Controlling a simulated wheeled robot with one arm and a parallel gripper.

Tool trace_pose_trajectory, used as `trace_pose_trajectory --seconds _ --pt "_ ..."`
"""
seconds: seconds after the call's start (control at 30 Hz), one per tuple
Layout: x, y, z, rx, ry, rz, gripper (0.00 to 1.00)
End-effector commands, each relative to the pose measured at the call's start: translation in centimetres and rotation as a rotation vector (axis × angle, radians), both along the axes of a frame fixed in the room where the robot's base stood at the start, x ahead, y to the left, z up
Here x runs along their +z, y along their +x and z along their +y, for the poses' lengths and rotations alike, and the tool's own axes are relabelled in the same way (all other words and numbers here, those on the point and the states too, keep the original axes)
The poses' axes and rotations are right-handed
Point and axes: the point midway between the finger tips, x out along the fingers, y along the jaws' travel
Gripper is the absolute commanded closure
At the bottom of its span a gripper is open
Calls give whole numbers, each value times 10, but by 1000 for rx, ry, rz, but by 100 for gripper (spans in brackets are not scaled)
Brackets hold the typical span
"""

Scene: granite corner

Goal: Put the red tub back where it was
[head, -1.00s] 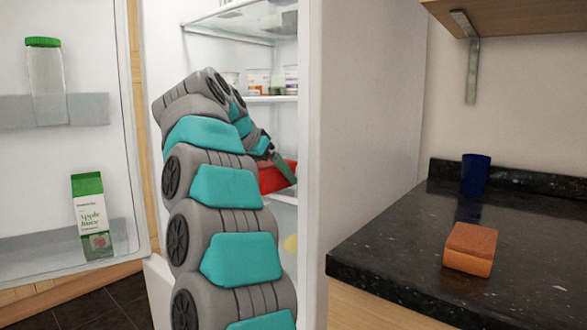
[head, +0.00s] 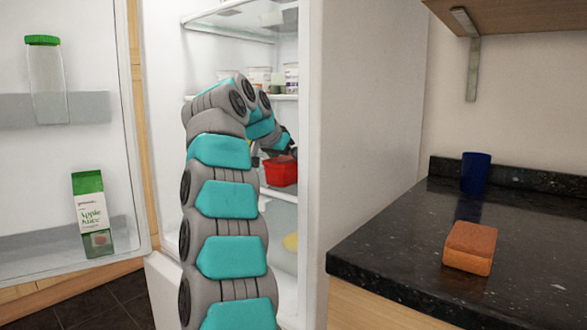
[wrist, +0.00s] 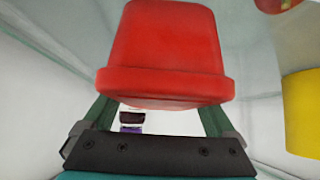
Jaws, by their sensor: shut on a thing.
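The red tub (head: 281,172) is inside the open fridge, at about the height of the middle shelf in the head view. My gripper (wrist: 160,112) is shut on the red tub, with one finger at each side of it in the wrist view. The tub (wrist: 165,45) fills the upper middle of that view. In the head view my arm reaches into the fridge and hides part of the interior. I cannot tell whether the tub touches the shelf.
Several small tubs (head: 258,78) stand on the shelf above. A yellow thing (head: 291,242) sits lower in the fridge and shows in the wrist view (wrist: 303,112). The open door (head: 60,180) is at left. The counter (head: 400,240) holds a sponge (head: 470,247) and a blue cup (head: 475,172).

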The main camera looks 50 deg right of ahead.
Motion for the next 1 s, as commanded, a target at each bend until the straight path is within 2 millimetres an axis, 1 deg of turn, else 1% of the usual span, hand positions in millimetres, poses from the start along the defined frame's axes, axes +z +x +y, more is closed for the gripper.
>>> trace_pose_trajectory --seconds 0.23,0.4,0.43,0.47,0.5,1.0 --pt "2 -1 0 -3 -1 0 85" --pt "0 -1 -2 -6 -1 2 85" --pt "-1 -1 -2 -7 -1 1 5" --pt "-2 -1 -2 -8 -1 2 2" --pt "-1 -1 -2 -7 -1 1 0" --pt "-1 -1 -1 -8 -2 -1 0"
